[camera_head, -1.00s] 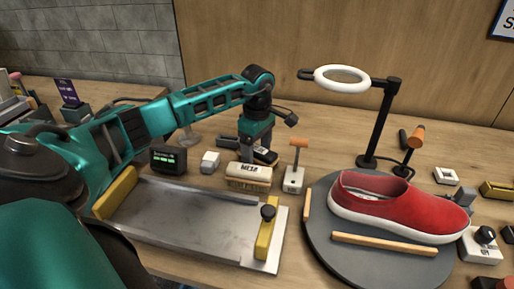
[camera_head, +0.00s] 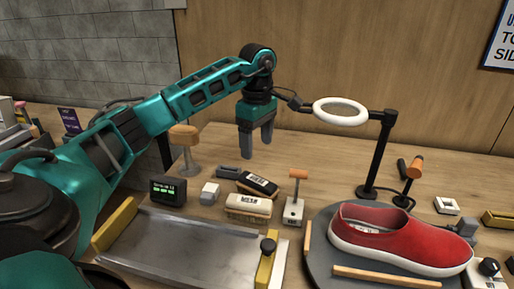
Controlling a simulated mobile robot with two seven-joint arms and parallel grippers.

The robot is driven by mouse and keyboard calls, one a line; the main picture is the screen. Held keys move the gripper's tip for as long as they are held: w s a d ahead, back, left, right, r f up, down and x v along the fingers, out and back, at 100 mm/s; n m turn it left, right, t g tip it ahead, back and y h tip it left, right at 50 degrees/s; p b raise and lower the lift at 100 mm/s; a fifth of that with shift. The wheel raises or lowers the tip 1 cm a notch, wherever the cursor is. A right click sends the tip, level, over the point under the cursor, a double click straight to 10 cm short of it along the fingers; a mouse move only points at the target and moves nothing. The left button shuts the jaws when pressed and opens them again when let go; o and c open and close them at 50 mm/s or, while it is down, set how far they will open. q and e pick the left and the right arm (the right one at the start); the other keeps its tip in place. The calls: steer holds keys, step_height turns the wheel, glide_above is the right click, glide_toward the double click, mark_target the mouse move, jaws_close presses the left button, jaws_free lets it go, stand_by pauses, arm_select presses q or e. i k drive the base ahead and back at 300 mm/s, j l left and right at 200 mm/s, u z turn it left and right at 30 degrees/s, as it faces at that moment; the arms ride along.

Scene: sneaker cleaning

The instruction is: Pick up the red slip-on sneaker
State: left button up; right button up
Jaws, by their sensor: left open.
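The red slip-on sneaker (camera_head: 405,238) has a white sole and lies on the round grey turntable (camera_head: 318,262) at the lower right, its opening to the left and its toe to the right. Wooden strips lie around it on the turntable. My left gripper (camera_head: 257,152) is open and empty, pointing down above the table to the upper left of the sneaker, well apart from it. My right gripper does not show.
A ring lamp (camera_head: 341,112) on a black post stands behind the sneaker. Brushes (camera_head: 248,206), a small black display (camera_head: 168,191) and a wooden-topped stand (camera_head: 185,138) are below or beside my left gripper. A metal tray (camera_head: 180,245) lies in front.

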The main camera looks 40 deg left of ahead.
mark_target(394, 238)
steer(key=k, duration=1)
